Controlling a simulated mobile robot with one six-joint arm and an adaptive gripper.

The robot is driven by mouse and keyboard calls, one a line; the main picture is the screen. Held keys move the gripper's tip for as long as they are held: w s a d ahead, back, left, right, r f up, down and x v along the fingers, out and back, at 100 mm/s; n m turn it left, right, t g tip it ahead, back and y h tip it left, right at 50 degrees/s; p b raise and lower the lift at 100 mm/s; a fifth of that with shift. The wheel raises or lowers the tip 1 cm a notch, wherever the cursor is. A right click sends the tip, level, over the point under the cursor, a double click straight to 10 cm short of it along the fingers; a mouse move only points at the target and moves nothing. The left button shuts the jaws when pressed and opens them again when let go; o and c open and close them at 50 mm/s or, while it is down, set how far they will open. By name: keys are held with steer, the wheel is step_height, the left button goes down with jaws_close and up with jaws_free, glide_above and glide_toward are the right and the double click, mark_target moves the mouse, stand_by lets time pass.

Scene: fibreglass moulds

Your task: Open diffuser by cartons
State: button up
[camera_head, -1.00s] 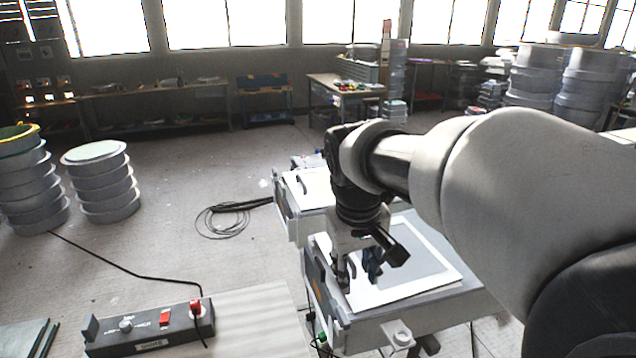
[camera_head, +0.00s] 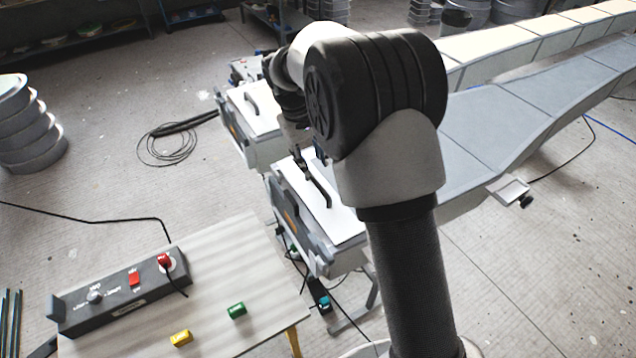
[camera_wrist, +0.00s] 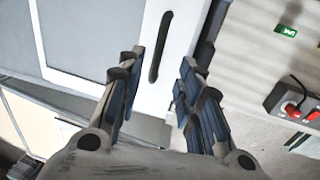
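Two grey boxes with white panel lids stand side by side; I take these lids as the diffusers, and I cannot make out cartons. The near lid (camera_head: 341,222) has a dark bar handle (camera_head: 318,187) and looks closed. The far lid (camera_head: 262,118) has a similar handle (camera_head: 249,101). My gripper (camera_head: 301,160) is over the near lid, close to its handle, partly hidden by my arm. In the wrist view my gripper (camera_wrist: 158,68) is open and empty, with the handle (camera_wrist: 160,47) ahead between the fingertips, apparently not gripped.
A table (camera_head: 215,262) at the front left carries a control box (camera_head: 122,290) with a red button, a green block (camera_head: 237,310) and a yellow block (camera_head: 181,338). Cables (camera_head: 172,140) lie on the floor. A long grey conveyor-like structure (camera_head: 510,110) runs behind my arm.

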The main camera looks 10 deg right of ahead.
mark_target(319, 185)
steer(key=f, duration=0.3)
steer(key=d+f+b, duration=0.1)
steer(key=f, duration=0.2)
steer(key=f+b, duration=0.1)
steer(key=f, duration=0.2)
steer(key=shift+w+d+f, duration=0.3)
steer(key=shift+d+f, duration=0.05)
steer(key=shift+d, duration=0.05)
steer(key=shift+c, duration=0.2)
jaws_close()
